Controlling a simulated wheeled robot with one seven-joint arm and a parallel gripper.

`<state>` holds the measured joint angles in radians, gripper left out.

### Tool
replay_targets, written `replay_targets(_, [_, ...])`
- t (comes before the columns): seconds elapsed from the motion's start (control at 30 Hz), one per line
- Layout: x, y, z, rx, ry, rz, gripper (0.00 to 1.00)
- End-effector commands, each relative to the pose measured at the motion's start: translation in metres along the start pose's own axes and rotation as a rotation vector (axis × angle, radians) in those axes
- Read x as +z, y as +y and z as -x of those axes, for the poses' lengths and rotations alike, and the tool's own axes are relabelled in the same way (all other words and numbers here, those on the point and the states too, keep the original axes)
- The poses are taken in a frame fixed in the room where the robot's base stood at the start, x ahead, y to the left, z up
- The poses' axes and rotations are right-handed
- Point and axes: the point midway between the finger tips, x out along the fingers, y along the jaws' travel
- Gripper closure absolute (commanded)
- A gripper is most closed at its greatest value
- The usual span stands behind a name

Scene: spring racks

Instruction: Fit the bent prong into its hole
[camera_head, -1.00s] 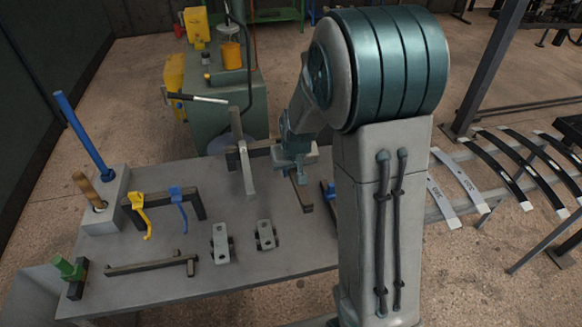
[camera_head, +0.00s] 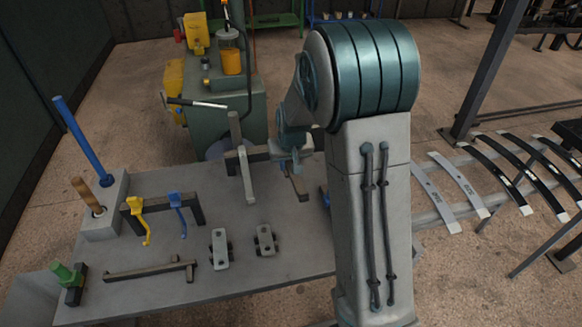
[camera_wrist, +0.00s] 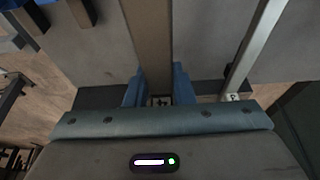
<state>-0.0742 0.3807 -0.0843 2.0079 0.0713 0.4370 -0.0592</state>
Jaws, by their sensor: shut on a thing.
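My gripper (camera_wrist: 158,90) has its blue fingers shut on a brown bar (camera_wrist: 150,35), which runs away between them in the wrist view. In the head view my gripper (camera_head: 290,160) is above the back right of the grey table. The brown bar (camera_head: 297,186) shows just below it, beside a pale upright metal bar (camera_head: 245,170). The pale bar also shows at the right of the wrist view (camera_wrist: 255,45), apart from the fingers. I cannot clearly tell the prong's bend or its hole; my gripper and arm hide part of this area.
A yellow hook (camera_head: 140,215) and a blue hook (camera_head: 178,208) hang on a dark rack at the left. A block with a blue rod (camera_head: 80,140) and a wooden handle (camera_head: 88,195) stands behind. Two small metal blocks and a dark L-shaped bar (camera_head: 150,270) lie in front.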

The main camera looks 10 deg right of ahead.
Motion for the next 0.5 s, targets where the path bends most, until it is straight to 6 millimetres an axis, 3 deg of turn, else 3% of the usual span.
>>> replay_targets(0.5, [-0.038,0.000,-0.011,0.000,0.002,0.000,1.00])
